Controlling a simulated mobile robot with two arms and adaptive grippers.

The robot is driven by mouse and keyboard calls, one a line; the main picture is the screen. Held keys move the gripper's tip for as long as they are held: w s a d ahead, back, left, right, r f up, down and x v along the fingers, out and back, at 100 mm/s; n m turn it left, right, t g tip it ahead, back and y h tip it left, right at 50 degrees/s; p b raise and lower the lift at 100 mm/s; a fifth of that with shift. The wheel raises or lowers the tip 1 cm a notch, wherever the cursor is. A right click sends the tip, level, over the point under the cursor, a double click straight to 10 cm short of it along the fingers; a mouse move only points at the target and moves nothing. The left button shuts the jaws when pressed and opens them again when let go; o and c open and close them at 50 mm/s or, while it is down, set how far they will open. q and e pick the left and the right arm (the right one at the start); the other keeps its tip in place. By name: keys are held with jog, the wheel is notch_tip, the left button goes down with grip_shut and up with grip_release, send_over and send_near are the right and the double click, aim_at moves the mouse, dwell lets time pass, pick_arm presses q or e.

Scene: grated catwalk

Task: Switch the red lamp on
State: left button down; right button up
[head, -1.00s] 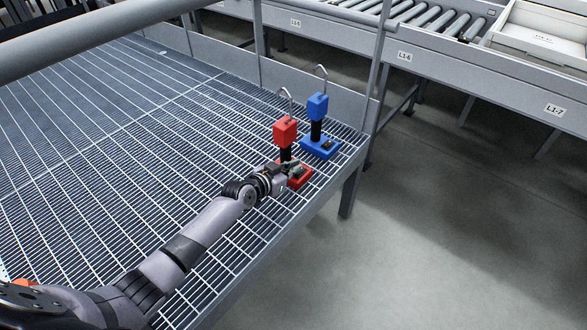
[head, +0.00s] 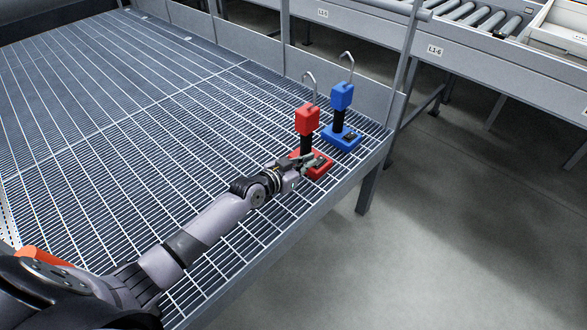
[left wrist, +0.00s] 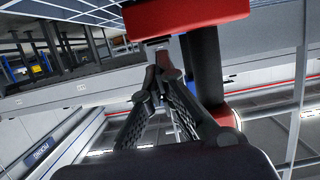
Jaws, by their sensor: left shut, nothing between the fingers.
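The red lamp (head: 307,119) stands upright on the grating, with a red box head, a hook on top, a black stem and a red base (head: 318,173). A small dark switch (head: 321,161) shows on its base; its position is too small to tell. I see no glow on the head. My left gripper (head: 307,159) is shut and empty, at the near left side of the base, close to the stem and switch. I cannot tell whether it touches. In the left wrist view the closed fingertips (left wrist: 165,72) point toward the red base (left wrist: 190,16). My right gripper is out of view.
A similar blue lamp (head: 341,96) stands just behind and right of the red one. The grated catwalk (head: 130,130) is clear to the left. Its edge drops off at the right. A railing post (head: 405,65) and a roller conveyor (head: 480,15) are beyond.

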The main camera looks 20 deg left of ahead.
pick_arm(q)
jog(key=v, duration=1)
